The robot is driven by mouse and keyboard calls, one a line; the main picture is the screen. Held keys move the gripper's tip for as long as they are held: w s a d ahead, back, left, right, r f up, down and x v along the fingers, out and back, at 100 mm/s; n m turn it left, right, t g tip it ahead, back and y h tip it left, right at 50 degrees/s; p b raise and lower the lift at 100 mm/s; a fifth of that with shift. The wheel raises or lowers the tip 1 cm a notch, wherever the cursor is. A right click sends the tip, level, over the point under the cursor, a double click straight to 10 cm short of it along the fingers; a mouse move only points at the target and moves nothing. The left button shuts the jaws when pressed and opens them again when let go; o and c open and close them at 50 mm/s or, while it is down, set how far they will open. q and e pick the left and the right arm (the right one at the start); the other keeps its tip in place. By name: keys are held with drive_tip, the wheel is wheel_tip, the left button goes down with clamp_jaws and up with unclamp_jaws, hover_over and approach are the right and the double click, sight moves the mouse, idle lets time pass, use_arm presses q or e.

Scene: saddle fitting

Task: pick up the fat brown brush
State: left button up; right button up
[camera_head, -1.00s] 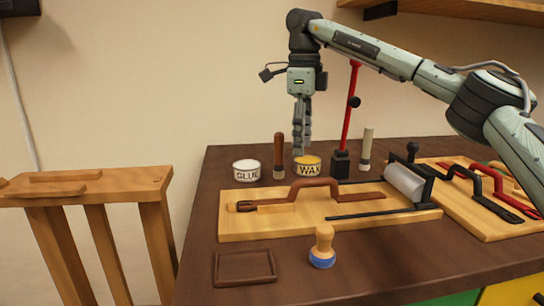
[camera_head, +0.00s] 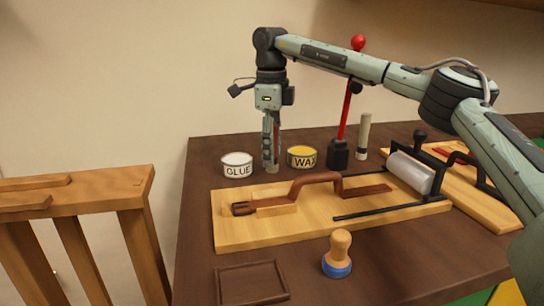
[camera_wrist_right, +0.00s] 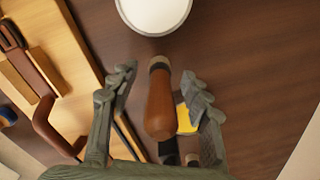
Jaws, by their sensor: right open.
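The fat brown brush (camera_wrist_right: 160,106) has a thick rounded brown handle and a dark band at its lower end. In the wrist view it lies between the two spread fingers of my right gripper (camera_wrist_right: 158,80), with a gap visible on both sides. In the head view my right gripper (camera_head: 270,150) points down over the brush between the glue and wax tins, hiding most of it; only its pale foot (camera_head: 271,169) shows. My left gripper is not in view.
The glue tin (camera_head: 237,165) stands close on the left and the wax tin (camera_head: 302,157) on the right. A board with a brown strap (camera_head: 235,233) lies in front. A red-topped stand (camera_head: 338,155) and a pale-handled brush (camera_head: 364,135) are farther right.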

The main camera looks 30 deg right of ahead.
drive_tip(key=shift+f, duration=0.45)
clamp_jaws()
drive_tip(key=shift+r, duration=0.1)
drive_tip(key=shift+r, duration=0.4)
drive_tip(key=r, duration=0.3)
drive_tip(key=shift+w+a+r, duration=0.1)
drive_tip(key=shift+a+r, duration=0.15)
drive_tip(key=shift+r, duration=0.05)
drive_tip(key=w+a+r, duration=0.1)
drive_tip(key=a+r, duration=0.5)
drive_tip(key=a, duration=0.5)
drive_tip(key=shift+w+r, duration=0.15)
drive_tip(key=shift+r, duration=0.1)
